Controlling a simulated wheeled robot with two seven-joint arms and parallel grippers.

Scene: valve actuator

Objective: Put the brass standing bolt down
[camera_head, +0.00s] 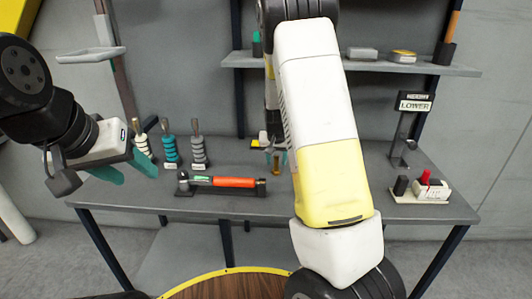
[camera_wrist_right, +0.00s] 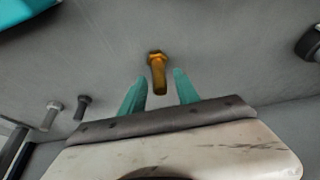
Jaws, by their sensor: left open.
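The fingers are apart, with a gap on each side of the bolt. My right arm hides part of the table behind it. My left gripper (camera_head: 125,170) is open and empty above the left part of the table.
Several ribbed posts (camera_head: 170,150) stand at the table's left. A red-handled tool (camera_head: 225,182) lies in a dark holder at the front. A block with a red knob (camera_head: 424,186) and a LOWER sign (camera_head: 414,105) are at right. Two smaller bolts (camera_wrist_right: 66,110) show in the wrist view.

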